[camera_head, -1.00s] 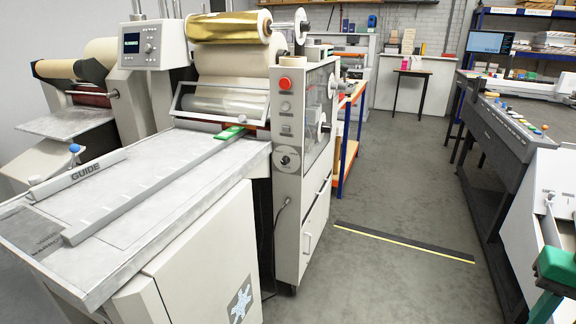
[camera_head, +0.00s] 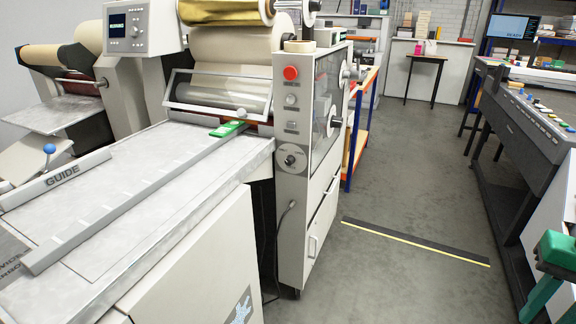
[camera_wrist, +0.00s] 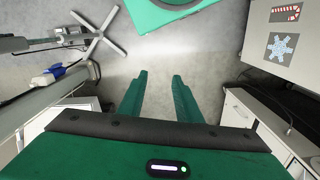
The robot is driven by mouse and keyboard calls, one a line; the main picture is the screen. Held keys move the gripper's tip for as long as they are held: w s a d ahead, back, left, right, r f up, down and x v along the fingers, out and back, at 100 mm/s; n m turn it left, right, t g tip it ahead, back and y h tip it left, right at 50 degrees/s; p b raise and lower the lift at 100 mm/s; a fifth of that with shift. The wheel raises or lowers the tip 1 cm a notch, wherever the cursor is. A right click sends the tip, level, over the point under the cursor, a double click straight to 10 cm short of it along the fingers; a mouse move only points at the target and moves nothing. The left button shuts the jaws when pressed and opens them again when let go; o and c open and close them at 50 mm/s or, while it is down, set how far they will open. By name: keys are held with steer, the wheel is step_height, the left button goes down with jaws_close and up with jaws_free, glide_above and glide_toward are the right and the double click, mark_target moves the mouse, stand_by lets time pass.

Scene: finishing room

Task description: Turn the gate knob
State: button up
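The laminating machine (camera_head: 230,75) stands left of centre, with a gold roll on top. Its narrow side panel (camera_head: 292,215) carries a round dial knob (camera_head: 290,160) on a marked plate, below a red button and smaller controls. A small pale ball knob (camera_head: 241,113) sits by the lower right of the white-framed guard (camera_head: 178,92). I cannot tell which one is the gate knob. My gripper (camera_wrist: 160,75) shows in the wrist view with its two green fingers apart and nothing between them, over grey floor. No knob shows there.
The grey feed table (camera_head: 130,185) with a long bar and a GUIDE rail juts out in front of the machine. A green block (camera_head: 229,128) lies near the guard. A control console (camera_head: 530,120) stands right. A dark, yellow-edged floor strip (camera_head: 415,240) crosses otherwise open floor.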

steer(key=o, duration=0.3)
steer(key=shift+s+r, duration=0.1)
steer(key=shift+s, duration=0.1)
steer(key=w+f+n+h, duration=0.1)
steer(key=w+f+n, duration=0.3)
steer(key=w, duration=0.7)
steer(key=w+f+n+h, duration=0.2)
steer(key=w+f+n, duration=0.15)
steer(key=w, duration=0.75)
steer(key=w+a+f+n+t+h, duration=0.2)
steer(key=w+a+n, duration=0.15)
steer(key=w, duration=0.45)
steer(key=w+a+f+n+t+h, duration=0.1)
steer(key=w+a+f+n+t, duration=0.1)
steer(key=w+a, duration=0.35)
steer(key=n+t+y, duration=0.5)
steer(key=n+t, duration=0.7)
steer(key=n, duration=0.5)
glide_toward(288, 163)
steer(key=w, duration=0.3)
steer(key=w+f, duration=0.1)
steer(key=w, duration=0.4)
steer(key=shift+w+d+f, duration=0.15)
steer(key=shift+w+f, duration=0.1)
steer(key=shift+w, duration=0.1)
